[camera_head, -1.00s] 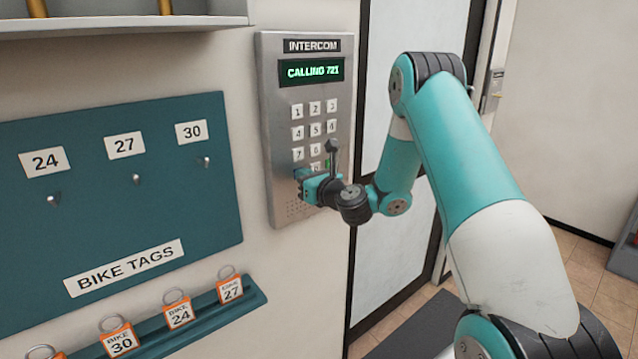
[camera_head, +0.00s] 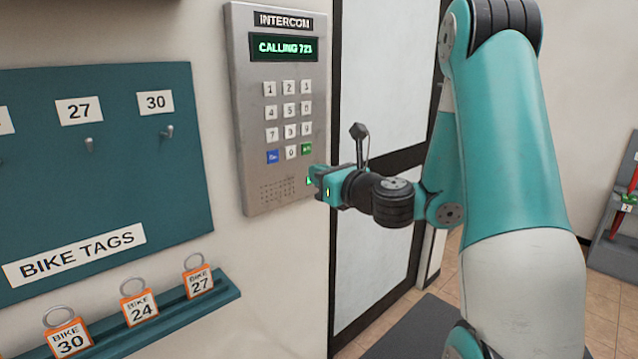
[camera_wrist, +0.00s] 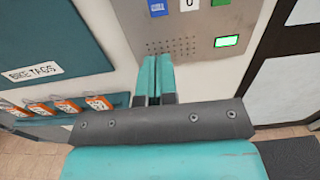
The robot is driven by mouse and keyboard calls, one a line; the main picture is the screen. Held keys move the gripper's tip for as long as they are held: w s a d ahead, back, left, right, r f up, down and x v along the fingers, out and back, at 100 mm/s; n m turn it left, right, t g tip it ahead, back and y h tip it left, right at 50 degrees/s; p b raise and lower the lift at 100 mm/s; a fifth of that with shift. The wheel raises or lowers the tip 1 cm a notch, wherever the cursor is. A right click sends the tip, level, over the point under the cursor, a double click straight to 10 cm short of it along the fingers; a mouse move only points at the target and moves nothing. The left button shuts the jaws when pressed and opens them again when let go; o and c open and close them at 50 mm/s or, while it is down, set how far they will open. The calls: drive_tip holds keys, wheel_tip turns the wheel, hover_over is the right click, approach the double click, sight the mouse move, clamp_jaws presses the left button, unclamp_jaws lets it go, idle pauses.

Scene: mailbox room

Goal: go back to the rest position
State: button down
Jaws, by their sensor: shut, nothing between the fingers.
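My gripper (camera_head: 316,184) is shut and empty, in front of the lower right part of the intercom panel. In the wrist view its two teal fingers (camera_wrist: 154,78) lie side by side, below the speaker holes. The grey intercom (camera_head: 277,110) hangs on the wall, and its green display (camera_head: 284,47) reads CALLING with a number that looks like 721 or 723. Its keypad is in clear view, with a blue key (camera_head: 272,157) and a green key (camera_head: 306,149) in the bottom row. A small green light (camera_wrist: 227,41) glows low on the panel in the wrist view.
A teal bike tags board (camera_head: 100,175) is on the wall at left, with orange tags on a ledge (camera_head: 180,318) below it. A dark-framed glass door (camera_head: 378,200) is right of the intercom.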

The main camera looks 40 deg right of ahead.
idle(0.7)
drive_tip(key=s+a+n+g+y, duration=0.3)
drive_tip(key=a+n+g, duration=0.1)
drive_tip(key=a+n, duration=0.4)
drive_tip(key=s+a+n+g+y+p, duration=0.1)
drive_tip(key=s+a+n+g+y, duration=0.2)
drive_tip(key=a+n, duration=0.5)
drive_tip(key=s+a+n+g+y, duration=0.2)
drive_tip(key=a+n+g+y, duration=0.15)
drive_tip(key=a+n, duration=0.55)
drive_tip(key=s+f+n+g+h+p, duration=0.1)
drive_tip(key=s+n+g+h, duration=0.5)
drive_tip(key=s+n, duration=1)
drive_tip(key=shift+s+a+f+n+g, duration=0.15)
drive_tip(key=shift+s+a+n+g, duration=0.25)
drive_tip(key=shift+n+g, duration=0.45)
